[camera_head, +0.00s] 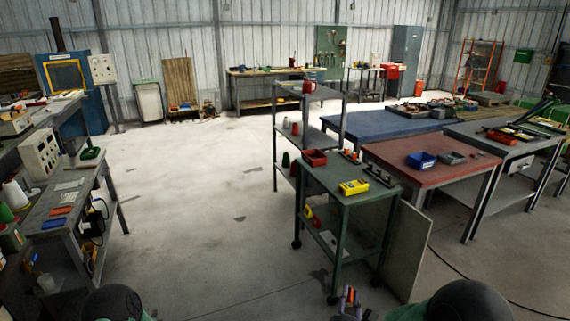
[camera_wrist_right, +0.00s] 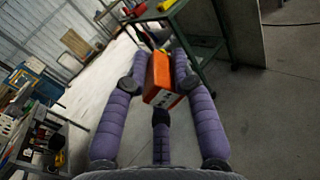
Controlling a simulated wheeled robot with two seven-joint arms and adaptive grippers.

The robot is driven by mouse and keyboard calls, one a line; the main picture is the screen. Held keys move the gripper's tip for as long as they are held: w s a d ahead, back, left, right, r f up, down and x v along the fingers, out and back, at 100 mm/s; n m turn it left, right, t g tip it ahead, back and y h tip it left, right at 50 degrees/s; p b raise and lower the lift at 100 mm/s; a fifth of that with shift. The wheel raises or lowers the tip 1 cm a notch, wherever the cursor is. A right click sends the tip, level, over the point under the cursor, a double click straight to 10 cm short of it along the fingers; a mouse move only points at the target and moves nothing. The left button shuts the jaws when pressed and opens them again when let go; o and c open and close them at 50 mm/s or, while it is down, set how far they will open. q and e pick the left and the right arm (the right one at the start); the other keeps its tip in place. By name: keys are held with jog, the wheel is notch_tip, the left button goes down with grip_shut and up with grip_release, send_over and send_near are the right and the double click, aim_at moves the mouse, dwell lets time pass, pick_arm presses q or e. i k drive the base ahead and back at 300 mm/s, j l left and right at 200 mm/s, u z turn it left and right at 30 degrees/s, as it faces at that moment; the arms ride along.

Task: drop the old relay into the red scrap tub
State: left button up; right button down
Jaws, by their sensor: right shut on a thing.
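In the head view my right gripper (camera_head: 348,299) is low at the bottom edge, in front of the green trolley; the relay is hard to make out there. A small red open tub (camera_head: 314,158) stands on the trolley's top at its back left corner, apart from the gripper; I take it as the scrap tub. My left gripper is not in view.
The green trolley (camera_head: 345,194) also bears a yellow meter (camera_head: 354,187) and a dark rack of small parts (camera_head: 379,176). A grey panel (camera_head: 405,250) leans at its right side. A red-topped table (camera_head: 430,160) holds a blue bin (camera_head: 421,160). Floor to the left is clear.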

aim_at(318, 163)
jog(key=i+u, duration=0.25)
jog(key=i, duration=1.45)
jog(key=i+j+z, duration=0.15)
jog(key=i+z, duration=0.35)
jog(key=i, duration=0.15)
jog(key=i+j+z, duration=0.45)
jog(key=i, duration=0.2)
jog(key=i+j+z, duration=1)
jog(key=j, duration=0.4)
jog(key=k+l, duration=0.05)
jog(key=k, duration=0.05)
